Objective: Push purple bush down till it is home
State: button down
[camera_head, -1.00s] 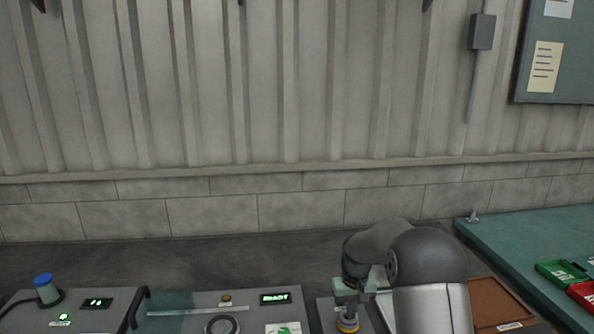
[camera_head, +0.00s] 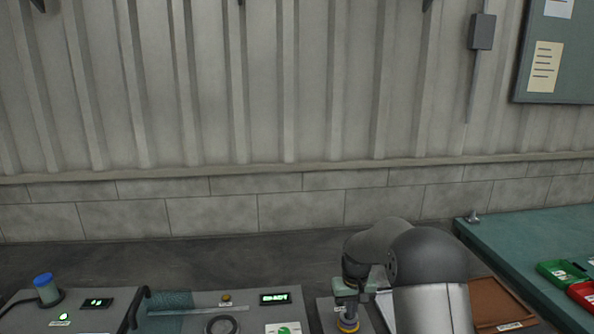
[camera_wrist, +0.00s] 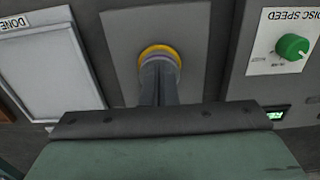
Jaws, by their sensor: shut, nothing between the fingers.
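The purple bush (camera_wrist: 160,58) is a dull purple-grey round piece. It sits in a yellow ring (camera_wrist: 158,49) on a grey plate (camera_wrist: 198,45) in the wrist view. My gripper (camera_wrist: 161,78) is shut, its fingers together and empty. The fingertips are over the bush and appear to rest on its top, hiding part of it. In the head view my gripper (camera_head: 347,311) points straight down over the yellow ring (camera_head: 348,329) near the bottom edge. How far the bush stands above its seat cannot be told.
A panel with a green knob (camera_wrist: 292,46) is right of the plate in the wrist view; a white tray (camera_wrist: 47,70) marked DONE is left. In the head view, a console with a lit display (camera_head: 274,298) stands left, and a teal table (camera_head: 520,240) with bins stands right.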

jog(key=shift+f+b, duration=0.85)
jog(key=shift+f, duration=0.4)
dwell(1.8)
jog(key=shift+r, duration=0.1)
notch_tip(320, 180, up, 8)
jog(key=p, duration=0.4)
jog(key=shift+p, duration=0.3)
jog(key=s+r, duration=0.8)
jog(key=s, duration=0.1)
jog(key=s+r+m, duration=0.1)
jog(key=s+r, duration=0.1)
jog(key=s, duration=2.5)
jog(key=shift+s+r+t, duration=0.15)
jog(key=shift+s+t, duration=0.1)
jog(key=shift+t, duration=0.15)
